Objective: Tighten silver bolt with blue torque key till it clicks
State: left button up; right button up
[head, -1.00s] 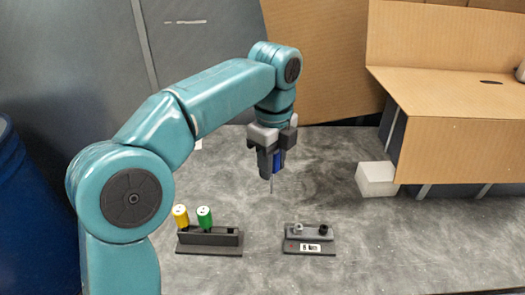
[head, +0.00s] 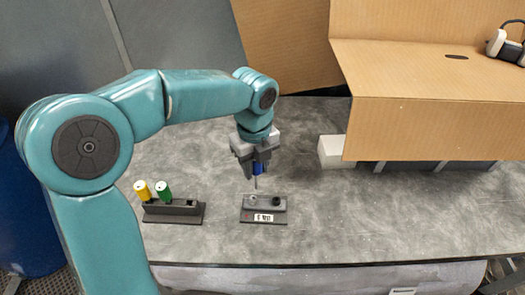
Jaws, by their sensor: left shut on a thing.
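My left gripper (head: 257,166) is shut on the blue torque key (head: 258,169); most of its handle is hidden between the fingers. The key points down, and its thin shaft ends close above the silver bolt (head: 253,198), seemingly a little apart from it. The silver bolt stands at the left of a dark grey block (head: 265,217) on the table. A black bolt (head: 276,201) stands at the block's right. My right gripper is not in view.
A dark rack (head: 174,212) left of the block holds a yellow key (head: 142,190) and a green key (head: 163,190). A white box (head: 332,152) and a large cardboard box (head: 430,125) stand at the right. The grey table (head: 370,215) is clear in front right.

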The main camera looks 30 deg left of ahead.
pick_arm(q)
jog(key=shift+s+a+r+p, duration=0.1)
jog(key=shift+a+r+p, duration=0.1)
jog(key=shift+r+p, duration=0.35)
jog(key=shift+s+a, duration=0.15)
jog(key=shift+a, duration=0.2)
jog(key=shift+d, duration=0.15)
jog(key=shift+r, duration=0.1)
notch_tip(320, 180, down, 2)
jog(key=shift+f+b, duration=0.15)
jog(key=shift+b, duration=0.65)
notch_tip(320, 180, down, 3)
jog(key=shift+r+b, duration=0.15)
jog(key=shift+b, duration=0.75)
